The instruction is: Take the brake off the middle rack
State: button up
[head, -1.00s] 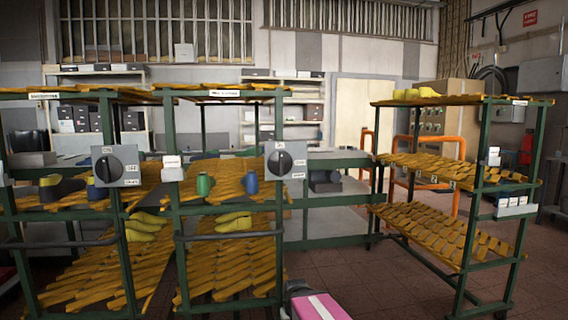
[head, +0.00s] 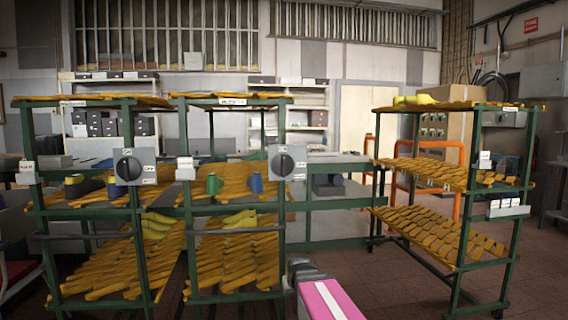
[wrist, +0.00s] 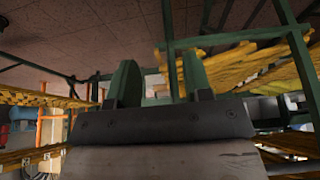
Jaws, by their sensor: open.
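The middle rack (head: 183,220) is a green frame with slanted yellow slatted shelves. A grey brake box (head: 298,174) with a round black knob (head: 286,163) is fixed to its right front post. The knob's grip looks about upright, towards the small label above it; another label sits at its right. The lettering is too small to read surely. My gripper (wrist: 160,82) is open and empty in the wrist view, its two dark green fingers apart. In the head view my arm, with a pink part, shows at the bottom, below and right of the box, apart from it.
The left rack (head: 134,225) stands close beside the middle one, with a similar knob box (head: 143,174). The right rack (head: 473,200) stands apart. Open tiled floor (head: 375,285) lies between the middle and right racks. Orange rails (head: 458,155) stand behind.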

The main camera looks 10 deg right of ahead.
jog(key=w+r+t, duration=0.3)
jog(key=w+r, duration=0.3)
jog(key=r, duration=0.4)
jog(key=w+r+t, duration=0.3)
jog(key=w+r, duration=0.3)
jog(key=r, duration=0.4)
jog(key=t, duration=0.7)
send_near(284, 161)
jog(key=w, duration=1.1)
grip_shut()
